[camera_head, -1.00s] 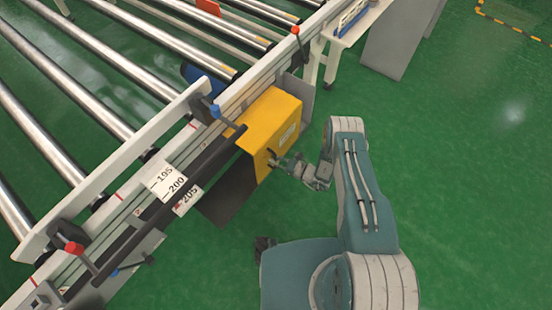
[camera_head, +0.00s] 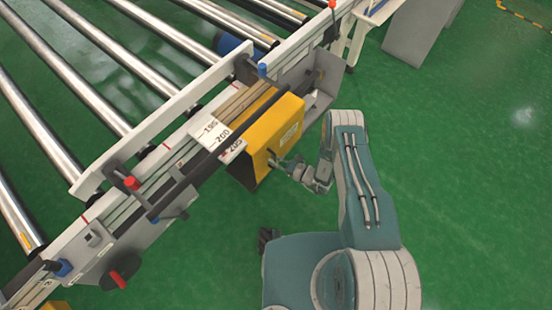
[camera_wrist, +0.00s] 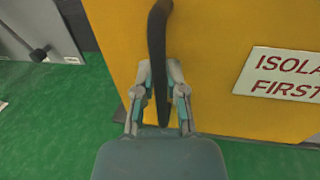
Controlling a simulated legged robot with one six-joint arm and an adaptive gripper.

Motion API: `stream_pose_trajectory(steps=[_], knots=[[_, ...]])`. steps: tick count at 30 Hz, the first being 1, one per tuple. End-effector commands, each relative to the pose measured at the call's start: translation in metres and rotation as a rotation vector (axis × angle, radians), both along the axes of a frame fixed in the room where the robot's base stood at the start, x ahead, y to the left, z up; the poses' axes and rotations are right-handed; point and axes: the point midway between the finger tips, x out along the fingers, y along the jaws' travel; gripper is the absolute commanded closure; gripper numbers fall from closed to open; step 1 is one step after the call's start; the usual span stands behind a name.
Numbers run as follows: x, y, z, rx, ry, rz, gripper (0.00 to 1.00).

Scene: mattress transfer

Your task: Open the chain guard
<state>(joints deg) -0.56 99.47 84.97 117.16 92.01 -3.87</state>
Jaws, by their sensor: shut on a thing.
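The chain guard is a yellow box-shaped cover (camera_head: 282,132) on the side of the roller conveyor's frame, left of my arm in the head view. Its yellow face fills much of the wrist view (camera_wrist: 220,35) and bears an "ISOLA… FIRST" sign (camera_wrist: 285,74). A dark curved handle (camera_wrist: 158,28) stands out from this face. My gripper (camera_wrist: 159,72) is shut on the handle, with one finger on each side. In the head view my gripper (camera_head: 280,163) reaches the guard's near face. The guard's far side is hidden under the rail.
A red knob (camera_head: 118,279) juts from the frame at lower left. Green floor (camera_head: 470,200) at right is clear.

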Motion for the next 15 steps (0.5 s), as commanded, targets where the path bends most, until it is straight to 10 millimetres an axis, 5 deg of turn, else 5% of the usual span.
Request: stream_pose_trajectory(steps=[8,9,11,15], knots=[[0.0007,0.0009,0.0009,0.001,-0.003,0.001,1.0],[0.0008,0.0008,0.0009,0.001,-0.003,0.001,0.76],[0.0007,0.0008,0.0009,0.001,-0.003,0.001,0.49],[0.0003,0.0004,0.0006,0.0,-0.001,0.0,0.49]])
